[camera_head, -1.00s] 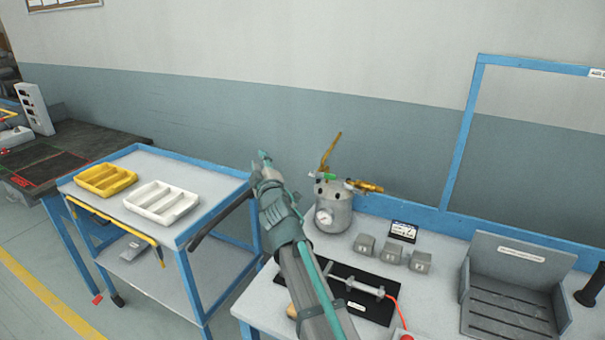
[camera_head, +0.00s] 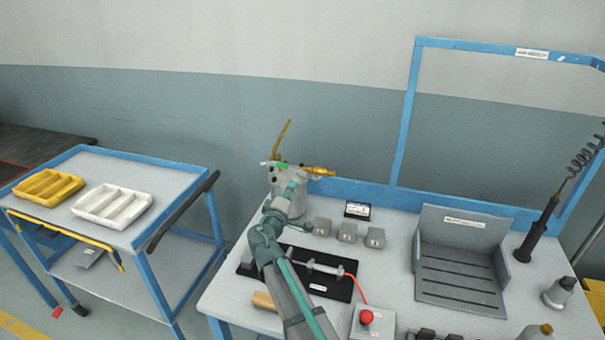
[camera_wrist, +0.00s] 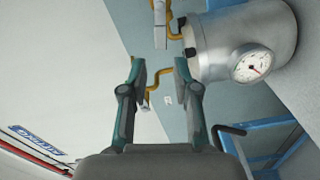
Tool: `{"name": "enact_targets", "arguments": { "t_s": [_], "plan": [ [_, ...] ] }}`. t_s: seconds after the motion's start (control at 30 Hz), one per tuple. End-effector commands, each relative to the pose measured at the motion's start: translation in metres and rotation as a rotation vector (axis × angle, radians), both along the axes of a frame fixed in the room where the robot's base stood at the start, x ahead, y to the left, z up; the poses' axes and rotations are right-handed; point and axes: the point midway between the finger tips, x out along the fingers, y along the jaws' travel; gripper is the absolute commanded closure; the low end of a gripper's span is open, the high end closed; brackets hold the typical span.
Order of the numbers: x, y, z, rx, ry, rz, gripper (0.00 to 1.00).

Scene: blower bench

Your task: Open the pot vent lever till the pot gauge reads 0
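The silver pot (camera_head: 279,176) stands at the back of the bench, partly hidden by my arm. Its gauge (camera_wrist: 252,65) faces the wrist camera; a needle shows, but its numbers are too small to read. A brass-coloured fitting (camera_head: 318,171), a green part (camera_head: 282,165) and a raised yellow bar (camera_head: 284,138) are at the pot's top. I cannot tell which is the vent lever. My gripper (camera_wrist: 160,75) is open, with the pot beyond its right finger. A bent yellow rod (camera_wrist: 153,84) appears between the fingers, apparently beyond them, with no contact visible.
Grey blocks (camera_head: 347,232), a black plate (camera_head: 322,277) with a fixture and a red button box (camera_head: 369,322) lie right of my arm. A slotted grey tray (camera_head: 460,277) stands farther right. A cart (camera_head: 175,172) with yellow and white trays stands left.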

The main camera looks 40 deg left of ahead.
Motion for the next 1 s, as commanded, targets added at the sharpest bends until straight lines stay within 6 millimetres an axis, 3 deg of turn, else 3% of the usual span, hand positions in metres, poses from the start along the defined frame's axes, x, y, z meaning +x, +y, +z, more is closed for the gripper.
{"name": "enact_targets", "arguments": {
  "t_s": [0.27, 0.7, 1.0],
  "plan": [
    [0.023, 0.011, 0.002, 0.006, 0.005, 0.002, 0.70],
    [0.088, 0.038, 0.002, 0.006, 0.006, 0.004, 0.70],
    [0.099, 0.042, 0.000, 0.005, 0.005, 0.005, 0.70]
  ]
}}
